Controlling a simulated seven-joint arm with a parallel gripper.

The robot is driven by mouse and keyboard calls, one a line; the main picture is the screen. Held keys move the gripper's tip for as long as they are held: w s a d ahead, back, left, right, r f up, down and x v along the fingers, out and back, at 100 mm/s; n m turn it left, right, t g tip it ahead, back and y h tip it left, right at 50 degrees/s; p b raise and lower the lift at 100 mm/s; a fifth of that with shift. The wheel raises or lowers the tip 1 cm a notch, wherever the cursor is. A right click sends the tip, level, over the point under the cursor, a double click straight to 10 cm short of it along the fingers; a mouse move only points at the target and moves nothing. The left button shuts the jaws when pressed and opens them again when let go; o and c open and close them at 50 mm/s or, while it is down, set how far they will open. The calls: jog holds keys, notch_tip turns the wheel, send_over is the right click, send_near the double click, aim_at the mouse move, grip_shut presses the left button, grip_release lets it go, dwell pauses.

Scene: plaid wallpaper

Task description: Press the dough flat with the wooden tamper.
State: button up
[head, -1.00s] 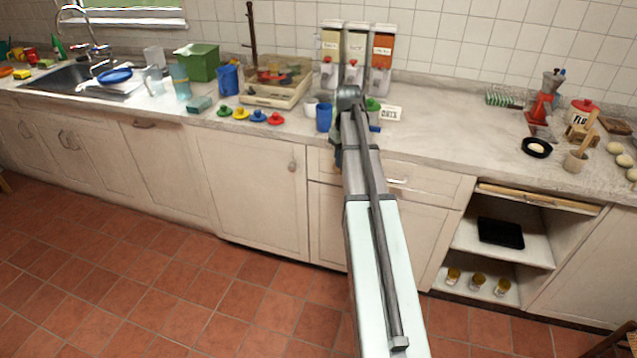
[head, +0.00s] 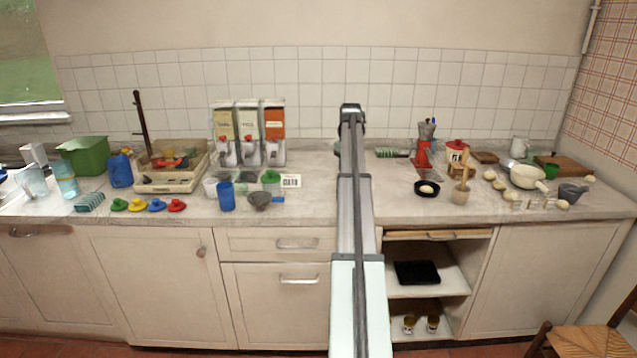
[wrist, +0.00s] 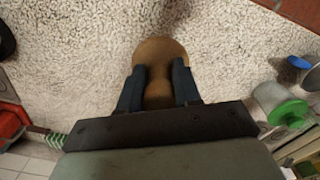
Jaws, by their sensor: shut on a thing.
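In the wrist view my gripper (wrist: 158,76) is shut on the wooden tamper (wrist: 160,50), with one dark finger on each side of its narrow neck. The tamper's round, wider end shows beyond the fingers, over the pale speckled counter. I cannot tell how high it is held. In the head view my own arm hides the gripper and the tamper. The dough (head: 427,189) is a small pale lump in a round black dish (head: 427,195) on the counter, right of my arm. In the wrist view only a dark edge, probably this dish, shows at far left.
A pale mortar with a wooden pestle (head: 461,187) stands just right of the dish. A red grinder (head: 423,150) is behind it. Left of my arm are a dark bowl (head: 260,200), a blue cup (head: 226,197) and dispensers (head: 247,140). The counter front beside the dish is clear.

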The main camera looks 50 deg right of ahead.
jog(key=s+d+m, duration=0.1)
jog(key=s+d, duration=0.3)
jog(key=d, duration=0.4)
jog(key=s+d+m, duration=0.2)
jog(key=s+d, duration=0.3)
jog(key=d, duration=0.2)
jog(key=m, duration=0.2)
send_over(427, 191)
jog(key=shift+w+d+f, duration=0.1)
jog(key=shift+w+f, duration=0.05)
jog(key=shift+f, duration=2.4)
jog(key=shift+f, duration=0.6)
jog(key=shift+r, duration=0.1)
notch_tip(427, 191, up, 7)
